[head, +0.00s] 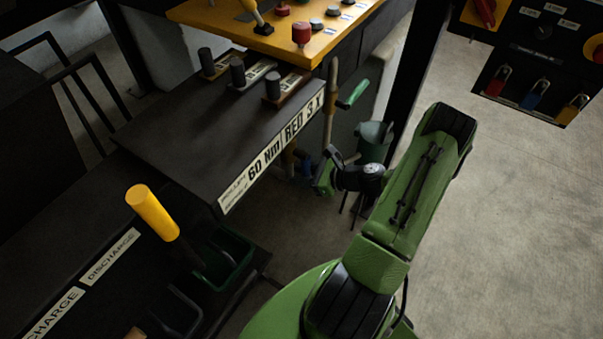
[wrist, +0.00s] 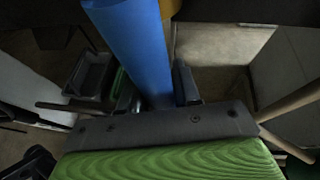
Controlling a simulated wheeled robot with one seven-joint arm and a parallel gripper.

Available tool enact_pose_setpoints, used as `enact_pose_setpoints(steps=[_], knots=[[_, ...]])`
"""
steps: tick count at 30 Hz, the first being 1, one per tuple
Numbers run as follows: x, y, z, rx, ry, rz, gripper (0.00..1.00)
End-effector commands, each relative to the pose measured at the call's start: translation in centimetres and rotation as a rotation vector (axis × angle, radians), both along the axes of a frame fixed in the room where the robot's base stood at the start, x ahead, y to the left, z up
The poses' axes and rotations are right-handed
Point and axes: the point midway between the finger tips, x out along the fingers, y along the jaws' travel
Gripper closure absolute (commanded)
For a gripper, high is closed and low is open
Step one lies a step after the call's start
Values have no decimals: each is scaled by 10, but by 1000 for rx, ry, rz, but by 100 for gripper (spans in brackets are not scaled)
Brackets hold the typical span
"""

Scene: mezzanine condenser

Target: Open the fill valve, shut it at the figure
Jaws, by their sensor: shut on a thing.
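My gripper (head: 326,178) is in the middle of the head view, below the edge of the dark table. In the wrist view its fingers (wrist: 157,92) are shut around a thick blue handle (wrist: 133,42), which rises between them to the top edge. In the head view only a small blue part (head: 304,164) shows beside my gripper; the rest is hidden. No label marks the handle as the fill valve. I cannot make out a gauge or a figure for it in either view.
A dark table (head: 165,120) labelled "60 Nm RED 3 X" bears several black pegs. A green-handled lever (head: 352,95) and a grey-green bucket (head: 374,142) stand close to my arm. A yellow lever (head: 152,212) rises at lower left.

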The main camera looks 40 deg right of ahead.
Motion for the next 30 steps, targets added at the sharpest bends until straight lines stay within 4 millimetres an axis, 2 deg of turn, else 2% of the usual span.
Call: enact_pose_setpoints(steps=[3, 4, 8, 16, 19, 23, 30], knots=[[-1, 0, -1, 0, 3, 0, 100], [-1, 0, -1, 0, 3, 0, 67], [-1, 0, -1, 0, 2, -1, 47], [-1, -1, 0, -1, 1, -1, 47], [-9, -6, 4, -1, 1, -3, 47], [-34, -21, 17, -4, 1, -7, 47], [-90, -51, 44, -4, 2, -7, 47]])
